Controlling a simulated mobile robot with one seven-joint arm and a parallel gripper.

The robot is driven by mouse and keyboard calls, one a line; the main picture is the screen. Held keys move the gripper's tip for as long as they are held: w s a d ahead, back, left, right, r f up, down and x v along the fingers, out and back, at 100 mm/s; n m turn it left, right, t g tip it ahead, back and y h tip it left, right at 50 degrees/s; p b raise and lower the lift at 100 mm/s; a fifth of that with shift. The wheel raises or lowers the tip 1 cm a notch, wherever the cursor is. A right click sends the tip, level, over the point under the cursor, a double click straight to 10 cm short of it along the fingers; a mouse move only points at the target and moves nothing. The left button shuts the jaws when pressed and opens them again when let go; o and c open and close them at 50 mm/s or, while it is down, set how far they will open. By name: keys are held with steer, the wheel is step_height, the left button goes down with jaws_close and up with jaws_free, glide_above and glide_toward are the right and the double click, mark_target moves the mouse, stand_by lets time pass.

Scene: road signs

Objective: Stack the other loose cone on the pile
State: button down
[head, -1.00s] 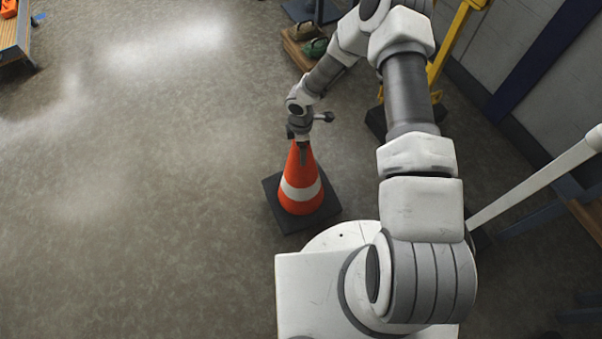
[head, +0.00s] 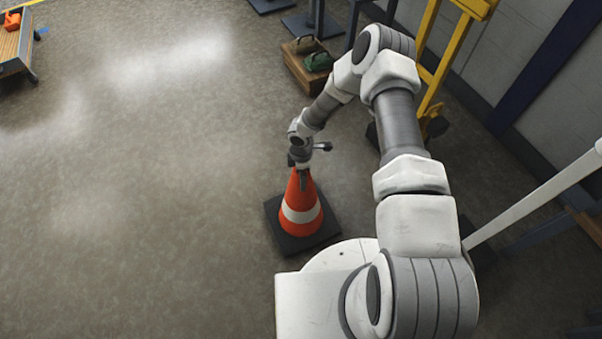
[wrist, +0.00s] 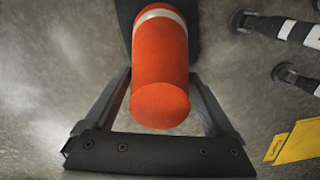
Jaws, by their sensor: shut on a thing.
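An orange cone (head: 301,215) with a white band and a black square base stands just in front of my base in the head view. It also shows in the wrist view (wrist: 160,60), its blunt top facing the camera. My gripper (head: 303,182) is at the upper part of the cone, with one finger on each side in the wrist view (wrist: 160,82), shut on it. The cone's base looks on or close to the floor; I cannot tell if it is lifted. No pile of cones shows in either view.
A wooden crate (head: 305,68) with a green thing stands at the back, beside a yellow frame (head: 432,62). A wooden cart (head: 14,48) is at far left. Striped posts (wrist: 285,30) and a yellow piece (wrist: 297,142) lie right in the wrist view. Left floor is clear.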

steer(key=shift+w+f, duration=0.1)
jaws_free()
steer(key=s+d+r+m+t+h+p, duration=0.1)
steer(key=d+r+m+p, duration=0.15)
steer(key=r, duration=1.35)
steer(key=s+d+r+m+t+h+p, duration=0.1)
steer(key=d+r+m+p, duration=0.2)
steer(key=r, duration=1.3)
steer(key=s+d+r+m+t+h+p, duration=0.1)
steer(key=d+r+m, duration=0.3)
steer(key=r, duration=1.1)
steer(key=s+r+m+t+y, duration=0.1)
steer(key=s+r+m+y, duration=0.1)
steer(key=s+r+m, duration=0.5)
steer(key=s+r+m+t+y, duration=0.1)
steer(key=s+r+m+t, duration=0.1)
steer(key=s+r, duration=0.85)
step_height(320, 180, up, 12)
steer(key=s+p, duration=0.2)
steer(key=p, duration=1.2)
steer(key=shift+r+p, duration=0.25)
steer(key=shift+p, duration=0.05)
